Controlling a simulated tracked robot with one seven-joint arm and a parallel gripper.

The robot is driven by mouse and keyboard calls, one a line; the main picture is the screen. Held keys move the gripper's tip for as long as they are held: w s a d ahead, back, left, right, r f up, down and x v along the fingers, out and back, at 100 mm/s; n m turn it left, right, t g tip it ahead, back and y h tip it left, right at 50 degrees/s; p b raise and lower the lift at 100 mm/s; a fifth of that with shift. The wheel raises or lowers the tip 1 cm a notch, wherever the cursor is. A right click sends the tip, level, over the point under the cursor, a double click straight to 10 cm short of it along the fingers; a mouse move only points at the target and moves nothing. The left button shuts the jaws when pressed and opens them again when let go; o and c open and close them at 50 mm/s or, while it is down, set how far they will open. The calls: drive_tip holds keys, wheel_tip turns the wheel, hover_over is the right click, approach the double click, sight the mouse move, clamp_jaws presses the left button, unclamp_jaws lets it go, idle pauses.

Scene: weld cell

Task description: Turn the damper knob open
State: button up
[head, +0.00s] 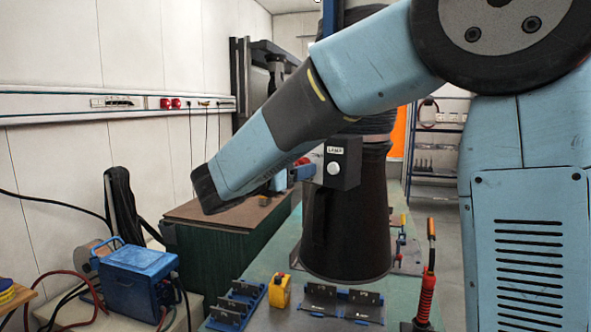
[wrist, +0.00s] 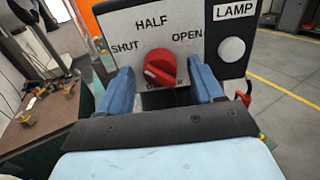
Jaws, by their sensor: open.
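The red damper knob (wrist: 160,66) sits on a pale panel (wrist: 125,35) marked SHUT at left, HALF at top and OPEN at right. Its raised grip slants from lower left to upper right; a pale mark shows near its lower-left end, and I cannot tell the setting for sure. My gripper (wrist: 159,78) is open, with one blue finger on each side of the knob. Gaps seem to show between fingers and knob; contact cannot be judged.
A black LAMP box with a white button (wrist: 231,49) adjoins the panel on the right; it also shows in the head view (head: 343,158). A wide dark hood (head: 345,225) hangs over the green bench (head: 262,268), which holds fixtures and a yellow block (head: 280,290).

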drive_tip(key=c, duration=1.1)
drive_tip(key=shift+o, duration=0.2)
drive_tip(key=m, duration=1.7)
drive_tip(key=shift+f+m, duration=0.15)
drive_tip(key=shift+m, duration=0.15)
drive_tip(key=shift+f, duration=0.1)
